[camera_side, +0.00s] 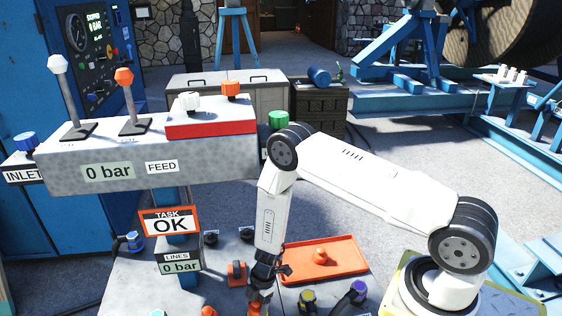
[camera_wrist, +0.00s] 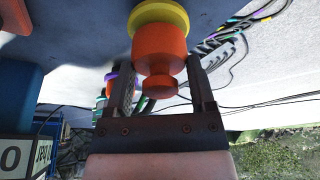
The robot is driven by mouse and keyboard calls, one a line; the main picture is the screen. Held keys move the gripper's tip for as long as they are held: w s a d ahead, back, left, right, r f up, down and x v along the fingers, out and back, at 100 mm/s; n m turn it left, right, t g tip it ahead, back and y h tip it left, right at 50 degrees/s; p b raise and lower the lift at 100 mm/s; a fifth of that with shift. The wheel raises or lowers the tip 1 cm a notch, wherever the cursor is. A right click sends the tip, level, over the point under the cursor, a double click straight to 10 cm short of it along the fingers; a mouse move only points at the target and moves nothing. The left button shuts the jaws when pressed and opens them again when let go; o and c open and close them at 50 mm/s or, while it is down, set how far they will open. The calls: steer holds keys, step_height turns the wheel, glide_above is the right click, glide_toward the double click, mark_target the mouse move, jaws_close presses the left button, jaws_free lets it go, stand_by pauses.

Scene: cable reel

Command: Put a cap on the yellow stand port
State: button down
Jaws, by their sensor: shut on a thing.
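My gripper (camera_side: 258,290) points down at the bench in the side view and is shut on an orange cap (camera_side: 255,308). In the wrist view the jaws of my gripper (camera_wrist: 167,88) stand on both sides of the cap's narrow knob. The wide part of the orange cap (camera_wrist: 160,48) meets the yellow ring of the port (camera_wrist: 160,14), in line with it. I see no gap between them, but cannot tell how firmly it is seated. In the side view this port is hidden below the gripper. Another orange cap (camera_side: 320,255) lies on the orange tray (camera_side: 346,264).
An orange fitting (camera_side: 237,272) stands just left of my gripper. A port with a yellowish ring (camera_side: 308,298) and a purple-ended fitting (camera_side: 358,290) stand to the right. The sign (camera_side: 170,221) reads TASK OK. The grey feed block (camera_side: 215,150) and its post stand behind to the left.

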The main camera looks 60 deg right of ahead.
steer(key=shift+f, duration=0.25)
jaws_free()
steer(key=shift+v, duration=3.95)
steer(key=shift+f, duration=0.1)
